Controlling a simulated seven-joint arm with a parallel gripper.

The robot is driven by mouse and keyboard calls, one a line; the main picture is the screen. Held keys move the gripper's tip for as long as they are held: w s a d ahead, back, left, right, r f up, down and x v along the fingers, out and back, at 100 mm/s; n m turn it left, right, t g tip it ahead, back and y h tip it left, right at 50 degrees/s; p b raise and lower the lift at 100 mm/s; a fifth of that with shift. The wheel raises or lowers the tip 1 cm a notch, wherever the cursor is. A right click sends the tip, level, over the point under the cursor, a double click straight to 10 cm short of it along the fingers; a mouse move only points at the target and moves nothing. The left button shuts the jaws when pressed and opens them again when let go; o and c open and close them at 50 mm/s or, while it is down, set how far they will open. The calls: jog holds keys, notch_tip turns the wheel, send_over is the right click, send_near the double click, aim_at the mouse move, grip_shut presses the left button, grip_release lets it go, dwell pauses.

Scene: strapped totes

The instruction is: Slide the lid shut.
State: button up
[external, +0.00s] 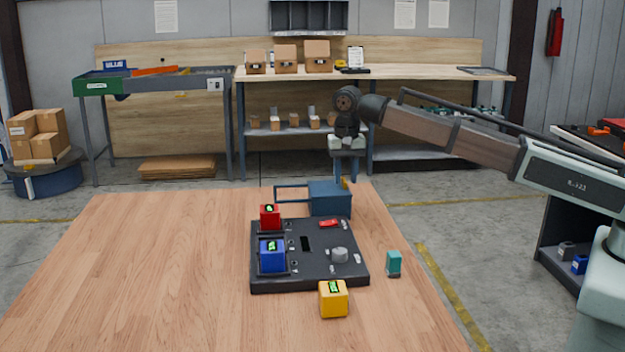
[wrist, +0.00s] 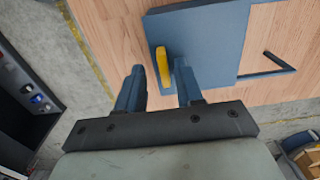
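A blue box-like piece (external: 330,200) stands at the back of the wooden table, with thin blue rails reaching left from it. In the wrist view its flat blue top (wrist: 215,45) carries a yellow upright handle (wrist: 163,68), presumably the lid's. The handle also shows in the external view (external: 345,184). My gripper (external: 346,178) is above the right part of the blue piece, pointing down. In the wrist view my gripper (wrist: 158,88) is open and empty, with the handle ahead, lined up between the two fingers. I cannot tell whether they touch it.
A black board (external: 310,277) lies in front of the blue piece, carrying a red block (external: 269,217), a blue block (external: 272,256) and a grey knob (external: 340,255). A yellow block (external: 333,299) and a teal block (external: 394,262) stand near it. The table's left side is clear.

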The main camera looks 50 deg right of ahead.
notch_tip(320, 180, up, 13)
jog(key=shift+r, duration=0.2)
dwell(0.3)
